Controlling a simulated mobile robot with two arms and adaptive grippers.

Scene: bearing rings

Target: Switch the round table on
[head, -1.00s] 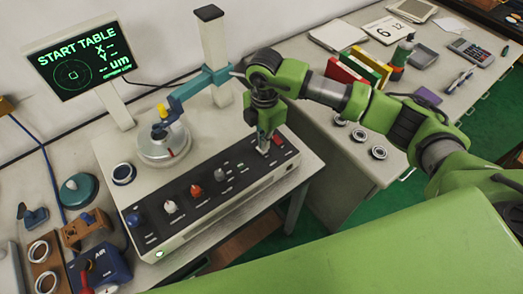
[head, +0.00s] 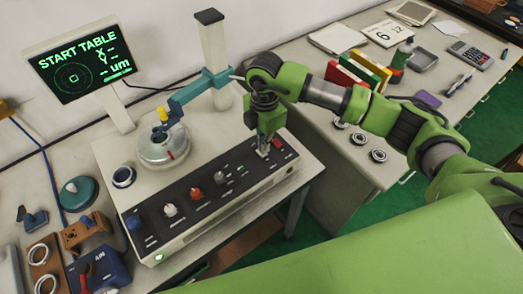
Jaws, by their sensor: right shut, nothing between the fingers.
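The round table (head: 163,149) is a silvery disc on the pale machine, with a yellow-topped probe above it on a teal arm. The dark control panel (head: 205,200) along the machine's front carries a blue knob, a white knob, a red knob and small switches. The screen (head: 82,60) reads "START TABLE". My right gripper (head: 264,152) is shut and empty, pointing down at the right end of the panel, close to a red switch (head: 277,143). I cannot tell whether its tips touch the panel. My left gripper is out of view.
Bearing rings (head: 377,155) lie on the right bench, and another ring (head: 123,176) is on the machine's left. A blue AIR unit (head: 104,269) stands at bottom left. Colored binders (head: 357,70) stand behind my right arm. A column (head: 213,50) rises behind the round table.

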